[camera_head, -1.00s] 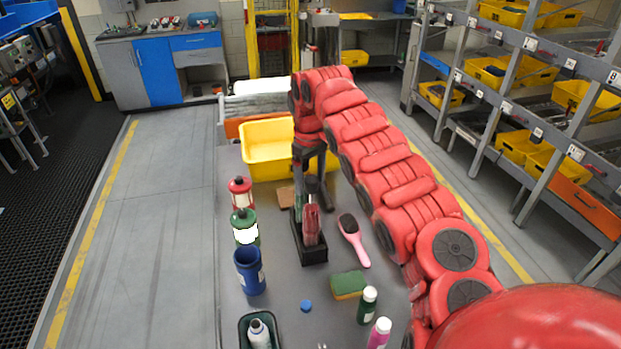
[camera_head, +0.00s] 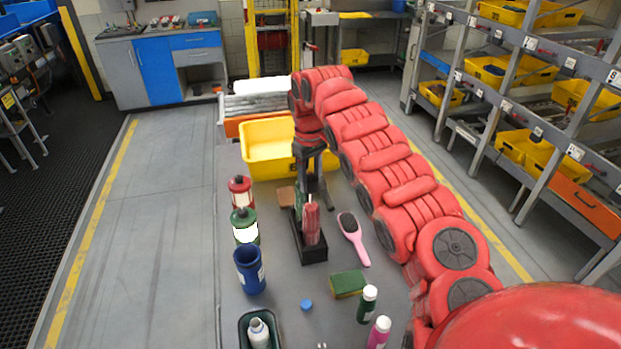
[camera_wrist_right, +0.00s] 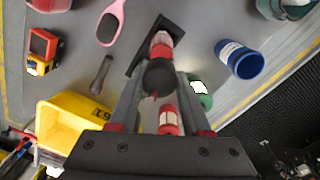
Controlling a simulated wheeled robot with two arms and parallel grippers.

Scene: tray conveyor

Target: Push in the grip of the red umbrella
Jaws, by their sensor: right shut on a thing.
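The red umbrella (camera_head: 311,224) stands upright, folded, in a black stand (camera_head: 315,257) in the middle of the table. A dark green folded item (camera_head: 298,216) shows beside it in the stand. My right gripper (camera_head: 311,192) is above the stand, at the umbrella's top. In the right wrist view the umbrella's dark round grip (camera_wrist_right: 160,77) sits between the fingertips of my right gripper (camera_wrist_right: 160,88), which is shut on it. The red folds (camera_wrist_right: 161,45) show beyond the grip. How far the grip sticks out is hard to tell. My left gripper is not in view.
A pink brush (camera_head: 352,237) and a sponge (camera_head: 348,284) lie to the right. A yellow bin (camera_head: 262,166) is behind. Bottles stand in front.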

